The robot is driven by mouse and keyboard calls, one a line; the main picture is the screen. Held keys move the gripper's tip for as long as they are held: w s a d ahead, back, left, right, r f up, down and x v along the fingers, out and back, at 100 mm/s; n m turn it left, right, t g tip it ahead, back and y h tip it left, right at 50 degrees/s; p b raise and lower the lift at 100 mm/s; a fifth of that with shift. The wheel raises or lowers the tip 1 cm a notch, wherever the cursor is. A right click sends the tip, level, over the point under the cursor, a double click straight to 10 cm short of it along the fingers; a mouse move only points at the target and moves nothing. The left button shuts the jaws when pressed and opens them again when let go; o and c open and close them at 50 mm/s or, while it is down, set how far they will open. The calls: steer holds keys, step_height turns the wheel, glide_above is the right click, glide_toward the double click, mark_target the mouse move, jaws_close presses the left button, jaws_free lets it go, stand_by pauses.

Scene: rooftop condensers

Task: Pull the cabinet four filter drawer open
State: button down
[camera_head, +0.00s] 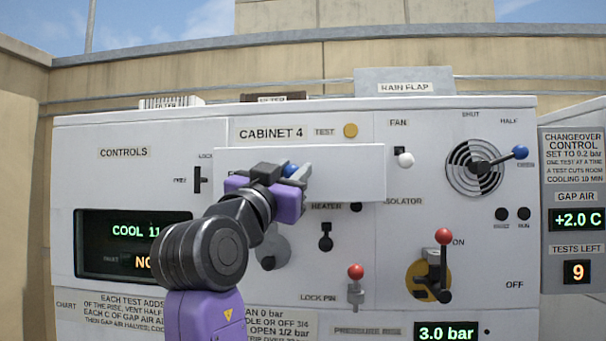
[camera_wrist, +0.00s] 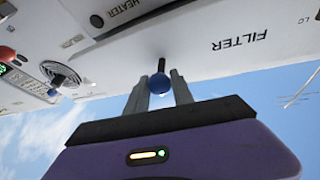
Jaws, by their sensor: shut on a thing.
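The filter drawer (camera_head: 345,172) is a white panel below the "CABINET 4" label in the head view, and its front looks to stand out from the cabinet face; how far I cannot tell. The wrist view shows the drawer front (camera_wrist: 215,50) upside down with its "FILTER" lettering. A blue knob (camera_wrist: 159,84) on a dark stem sticks out from it. My gripper (camera_wrist: 159,78) is shut on this knob, one finger on each side. In the head view my gripper (camera_head: 296,173) covers the drawer's left middle and hides most of the knob (camera_head: 290,169).
A white lever (camera_head: 405,160) sits right of the drawer. Red-topped handles, the lock pin (camera_head: 355,285) and a larger lever (camera_head: 443,262), stand below. A round vent (camera_head: 475,167) with a blue-tipped lever is farther right. A display (camera_head: 133,243) is at lower left.

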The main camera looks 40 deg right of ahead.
steer(key=s+a+b, duration=0.2)
steer(key=s+a, duration=0.5)
steer(key=a, duration=0.1)
steer(key=shift+s+a+f, duration=0.2)
steer(key=shift+s+a, duration=0.05)
steer(key=shift+a, duration=0.05)
steer(key=c, duration=1.1)
jaws_free()
steer(key=shift+a+r, duration=0.1)
steer(key=b+v, duration=0.2)
steer(key=v, duration=0.5)
steer(key=shift+s+a+b, duration=0.2)
steer(key=shift+a+b, duration=0.1)
steer(key=shift+b, duration=0.05)
